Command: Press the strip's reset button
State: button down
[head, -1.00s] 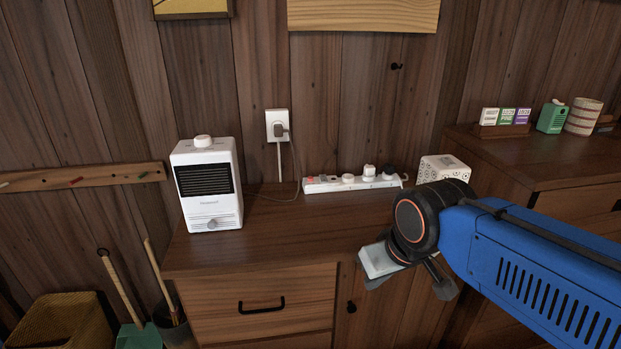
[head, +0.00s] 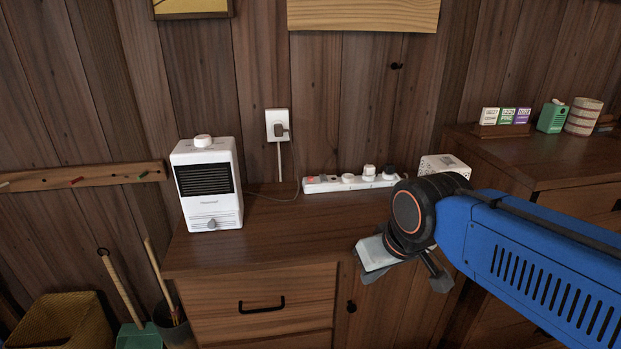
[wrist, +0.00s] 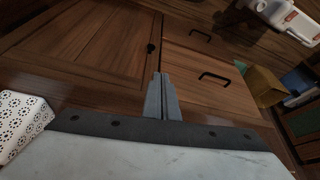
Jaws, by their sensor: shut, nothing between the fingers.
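The white power strip (head: 335,185) lies on the cabinet top near the wall, with several plugs or adapters along it. A small dull-red reset button (head: 311,179) shows at its left end. My gripper (head: 374,273) is in front of the strip and to its right, over the cabinet's front edge, clearly apart from it. In the wrist view its grey fingers (wrist: 162,82) are together, with nothing between them. The strip does not show in the wrist view. My arm comes close to the strip's right end in the head view.
A white heater (head: 207,185) stands left of the strip. A white patterned box (head: 445,166) stands right of it, partly behind my arm, and also shows in the wrist view (wrist: 18,122). A thin cord crosses the top towards the wall outlet (head: 278,125). The front middle is clear.

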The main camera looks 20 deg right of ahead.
jog(key=w+a+r+y, duration=0.15)
jog(key=w+r, duration=0.35)
jog(key=w, duration=0.5)
notch_tip(320, 180, up, 8)
jog(key=m+t+y, duration=0.2)
jog(key=m+t, duration=0.2)
send_over(310, 178)
jog(key=shift+s+d+r, duration=0.1)
jog(key=shift+s+d, duration=0.25)
jog(key=shift+d, duration=0.05)
jog(key=shift+f, duration=4.45)
jog(key=shift+f, duration=0.15)
jog(key=shift+f, duration=0.25)
jog(key=shift+f, duration=0.4)
jog(key=shift+r, duration=0.15)
